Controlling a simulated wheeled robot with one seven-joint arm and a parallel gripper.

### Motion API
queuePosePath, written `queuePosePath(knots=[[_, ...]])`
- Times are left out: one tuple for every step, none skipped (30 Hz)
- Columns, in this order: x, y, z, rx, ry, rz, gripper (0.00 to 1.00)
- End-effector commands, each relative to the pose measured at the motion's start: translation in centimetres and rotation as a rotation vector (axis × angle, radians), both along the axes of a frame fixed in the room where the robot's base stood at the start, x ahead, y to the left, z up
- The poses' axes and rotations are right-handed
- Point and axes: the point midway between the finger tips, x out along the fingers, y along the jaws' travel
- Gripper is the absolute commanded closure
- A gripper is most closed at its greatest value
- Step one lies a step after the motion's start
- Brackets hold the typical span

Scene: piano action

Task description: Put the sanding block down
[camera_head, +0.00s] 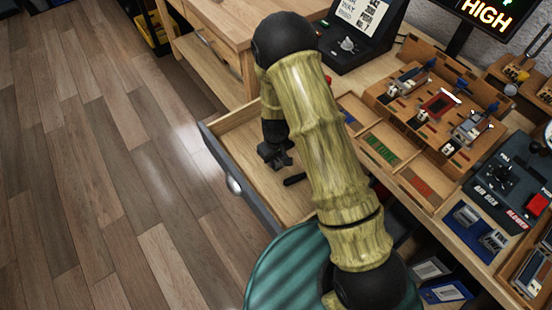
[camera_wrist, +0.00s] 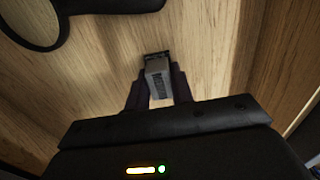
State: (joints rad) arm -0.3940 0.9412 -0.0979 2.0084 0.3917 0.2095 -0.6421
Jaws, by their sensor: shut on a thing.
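The sanding block (camera_wrist: 158,72) is a small grey block with a dark end, seen in the wrist view between my two dark fingers. My gripper (camera_wrist: 157,88) is shut on it. In the head view my gripper (camera_head: 276,154) is inside the open wooden drawer (camera_head: 240,148), pointing down toward its floor; the block cannot be made out there. The wrist view shows bare wood grain (camera_wrist: 215,50) beyond the block. Whether the block touches the wood cannot be told.
A small dark object (camera_head: 294,180) lies on the drawer floor near my gripper. The workbench to the right holds a wooden fixture (camera_head: 437,105), trays with coloured strips (camera_head: 381,149) and a control box with a red button (camera_head: 536,205). Open wooden floor (camera_head: 90,170) lies to the left.

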Motion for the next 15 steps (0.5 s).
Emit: queuePosePath(knots=[[0.0, -0.01, -0.15, 0.0, 0.0, 0.0, 1.0], [-0.01, -0.02, -0.26, 0.0, 0.0, 0.0, 1.0], [-0.01, -0.02, -0.36, -0.001, 0.001, 0.0, 1.0], [0.0, -0.01, -0.29, 0.0, 0.0, 0.0, 0.73], [0.0, -0.01, -0.26, 0.0, 0.0, 0.0, 0.67], [0.0, -0.01, -0.26, 0.0, 0.0, 0.0, 0.59], [-0.01, -0.02, -0.26, 0.0, 0.0, 0.0, 0.55], [-0.01, -0.02, -0.26, -0.001, 0.001, 0.0, 0.55], [-0.01, -0.02, -0.26, -0.001, 0.001, 0.0, 0.55], [-0.01, -0.02, -0.26, -0.001, 0.001, 0.0, 0.55], [-0.01, -0.02, -0.26, -0.001, 0.001, 0.0, 0.55], [-0.01, -0.02, -0.26, -0.001, 0.001, 0.0, 0.55], [-0.01, -0.02, -0.26, -0.001, 0.001, 0.0, 0.55], [-0.01, -0.02, -0.25, 0.0, 0.0, 0.0, 0.55], [-0.01, -0.02, -0.2, 0.0, 0.0, 0.0, 0.55]])
